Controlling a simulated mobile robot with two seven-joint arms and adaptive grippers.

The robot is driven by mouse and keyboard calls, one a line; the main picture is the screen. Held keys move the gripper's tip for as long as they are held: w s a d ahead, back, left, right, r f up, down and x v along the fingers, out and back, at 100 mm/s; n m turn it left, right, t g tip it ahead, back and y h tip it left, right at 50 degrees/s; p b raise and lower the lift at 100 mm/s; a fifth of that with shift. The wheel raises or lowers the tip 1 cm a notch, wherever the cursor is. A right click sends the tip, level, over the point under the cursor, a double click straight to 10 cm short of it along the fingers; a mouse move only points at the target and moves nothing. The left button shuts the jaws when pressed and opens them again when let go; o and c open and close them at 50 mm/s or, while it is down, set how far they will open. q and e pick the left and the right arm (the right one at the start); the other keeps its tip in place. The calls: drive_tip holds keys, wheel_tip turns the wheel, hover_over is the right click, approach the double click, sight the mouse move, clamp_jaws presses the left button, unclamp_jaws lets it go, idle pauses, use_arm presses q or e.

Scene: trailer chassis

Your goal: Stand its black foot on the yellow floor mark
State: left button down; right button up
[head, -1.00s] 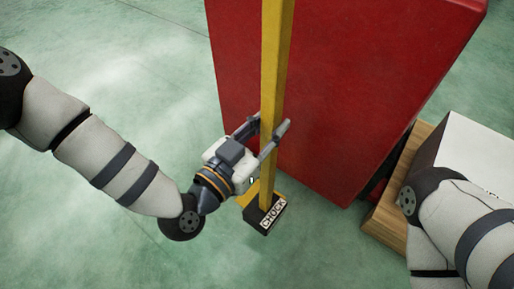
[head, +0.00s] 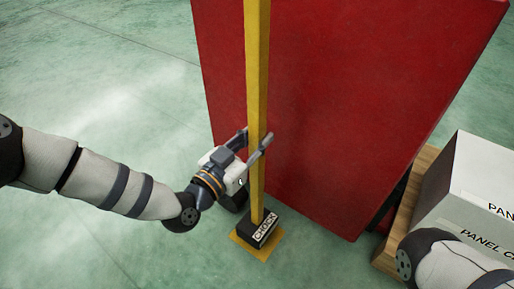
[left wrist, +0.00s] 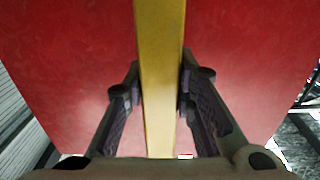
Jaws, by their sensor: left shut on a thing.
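A tall yellow pole (head: 257,85) stands upright in the head view, its top out of frame. Its black foot (head: 262,232), labelled CHOCK, is at its lower end. The yellow floor mark (head: 239,242) shows around the foot at the left, front and right; the foot covers its middle and back. I cannot tell whether a small gap remains under the foot. My left gripper (head: 257,139) is shut on the pole, well above the foot. In the left wrist view the pole (left wrist: 159,80) runs between both fingers. My right gripper is out of view.
A large red panel (head: 340,100) stands close behind the pole. At the right a white box (head: 470,185) sits on a wooden pallet (head: 388,258), with my right arm in front of it. Green floor (head: 110,80) is clear at the left.

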use_arm(q)
drive_tip(key=shift+f+b, duration=0.4)
drive_tip(key=shift+f, duration=0.75)
drive_tip(key=c, duration=1.3)
unclamp_jaws()
drive_tip(key=shift+c, duration=0.2)
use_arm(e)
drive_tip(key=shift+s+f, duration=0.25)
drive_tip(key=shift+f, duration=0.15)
use_arm(q)
drive_tip(key=p+v, duration=0.3)
drive_tip(key=v, duration=0.9)
drive_tip(key=shift+p, duration=0.4)
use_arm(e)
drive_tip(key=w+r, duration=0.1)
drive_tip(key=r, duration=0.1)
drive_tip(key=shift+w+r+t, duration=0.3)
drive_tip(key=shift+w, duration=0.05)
